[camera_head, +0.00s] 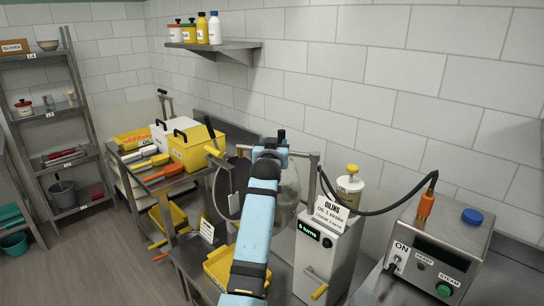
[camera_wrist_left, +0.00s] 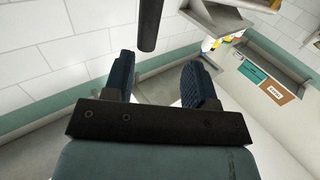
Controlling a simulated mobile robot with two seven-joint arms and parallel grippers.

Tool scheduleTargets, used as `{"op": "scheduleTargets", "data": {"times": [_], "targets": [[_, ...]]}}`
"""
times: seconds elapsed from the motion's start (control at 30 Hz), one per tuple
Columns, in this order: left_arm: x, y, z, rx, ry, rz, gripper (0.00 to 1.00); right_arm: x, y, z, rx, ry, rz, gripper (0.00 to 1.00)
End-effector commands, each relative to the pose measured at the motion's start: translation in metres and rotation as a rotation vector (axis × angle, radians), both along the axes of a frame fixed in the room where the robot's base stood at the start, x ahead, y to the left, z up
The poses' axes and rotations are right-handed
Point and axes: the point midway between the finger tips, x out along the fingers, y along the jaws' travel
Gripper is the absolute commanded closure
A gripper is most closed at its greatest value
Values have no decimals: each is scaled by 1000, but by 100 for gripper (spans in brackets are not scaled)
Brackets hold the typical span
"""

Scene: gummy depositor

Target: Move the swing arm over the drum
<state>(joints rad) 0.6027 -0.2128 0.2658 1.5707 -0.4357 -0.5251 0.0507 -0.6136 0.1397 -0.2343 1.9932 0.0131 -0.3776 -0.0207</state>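The drum (camera_head: 291,190) is a pale round body in the middle of the head view, with a dark round disc (camera_head: 226,192) at its left. My blue left arm covers much of it. A grey bar with an upright post (camera_head: 314,172) shows behind my arm; it looks like the swing arm, but its full shape is hidden. My left gripper (camera_head: 280,137) is above the drum. In the left wrist view its fingers (camera_wrist_left: 158,82) are apart with nothing between them. A dark rod end (camera_wrist_left: 150,25) shows beyond the fingertips. My right gripper is not in view.
An oiling unit (camera_head: 326,235) stands right of the drum, and a steam box (camera_head: 440,245) with a black hose is further right. Yellow bins (camera_head: 190,152) and tools crowd the left cart. A wall shelf (camera_head: 222,47) holds bottles. Yellow trays (camera_head: 220,268) sit low in front.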

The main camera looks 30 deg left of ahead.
Motion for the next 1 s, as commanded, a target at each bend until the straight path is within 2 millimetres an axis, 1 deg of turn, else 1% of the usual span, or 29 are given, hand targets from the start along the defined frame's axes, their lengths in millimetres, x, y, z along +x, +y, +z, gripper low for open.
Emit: {"op": "scheduleTargets", "data": {"times": [0.03, 0.1, 0.2, 0.3, 0.47, 1.0], "targets": [[-11, -4, -3, -1, 0, 0, 48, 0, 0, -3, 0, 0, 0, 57], [-24, -8, -2, -2, -1, 0, 48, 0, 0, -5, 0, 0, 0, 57], [-38, -13, -1, -1, 0, -1, 48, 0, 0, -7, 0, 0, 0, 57], [-46, -16, -1, 0, 1, 0, 48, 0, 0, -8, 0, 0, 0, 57], [-52, -18, 0, -1, 1, 0, 48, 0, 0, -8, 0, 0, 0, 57], [-51, -18, 0, 0, 1, -1, 48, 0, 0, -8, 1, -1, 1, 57]]}}
